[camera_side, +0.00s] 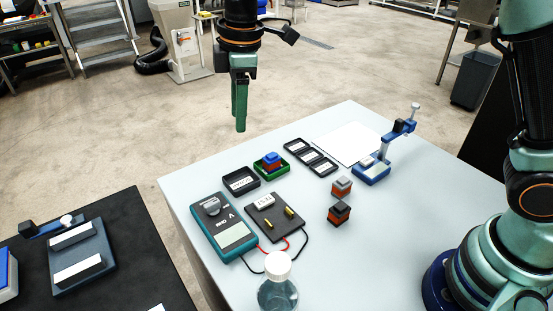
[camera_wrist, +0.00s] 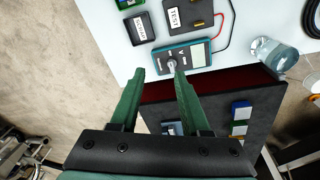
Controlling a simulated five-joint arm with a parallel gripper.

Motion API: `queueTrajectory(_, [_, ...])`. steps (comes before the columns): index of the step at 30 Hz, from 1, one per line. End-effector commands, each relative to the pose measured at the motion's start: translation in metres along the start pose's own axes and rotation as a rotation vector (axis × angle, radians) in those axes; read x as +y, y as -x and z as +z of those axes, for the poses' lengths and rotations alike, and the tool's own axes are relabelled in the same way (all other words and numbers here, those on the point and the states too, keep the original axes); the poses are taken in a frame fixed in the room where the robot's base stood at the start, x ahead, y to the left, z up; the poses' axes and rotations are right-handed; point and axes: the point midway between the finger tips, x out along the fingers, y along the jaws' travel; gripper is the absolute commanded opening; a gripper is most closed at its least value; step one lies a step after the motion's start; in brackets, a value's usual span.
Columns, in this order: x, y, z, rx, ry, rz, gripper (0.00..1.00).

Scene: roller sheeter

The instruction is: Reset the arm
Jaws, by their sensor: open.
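My gripper (camera_side: 240,122) hangs in the air in the side view, above and beyond the far left edge of the white table (camera_side: 420,220). Its green fingers point down and hold nothing. In the wrist view the two fingers of my gripper (camera_wrist: 160,82) are spread apart, with the table edge and the teal multimeter (camera_wrist: 192,55) seen beyond them. The multimeter also stands out in the side view (camera_side: 223,228), near the table's left edge. My gripper touches nothing in either view.
A dark table (camera_side: 130,240) stands at left.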

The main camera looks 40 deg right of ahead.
Motion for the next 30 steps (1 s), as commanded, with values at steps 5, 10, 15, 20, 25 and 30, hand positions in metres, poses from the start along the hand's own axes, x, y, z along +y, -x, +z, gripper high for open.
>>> queueTrajectory(5, [0.001,0.037,0.058,0.054,-0.253,0.065,0.46])
queueTrajectory(10, [-0.01,0.057,0.111,0.107,-0.488,0.12,0.46])
queueTrajectory(15, [-0.029,0.066,0.161,0.167,-0.722,0.175,0.46])
queueTrajectory(20, [-0.05,0.063,0.202,0.227,-0.933,0.222,0.46])
queueTrajectory(25, [-0.068,0.053,0.231,0.28,-1.099,0.258,0.46])
queueTrajectory(30, [-0.076,0.047,0.242,0.305,-1.175,0.273,0.46])
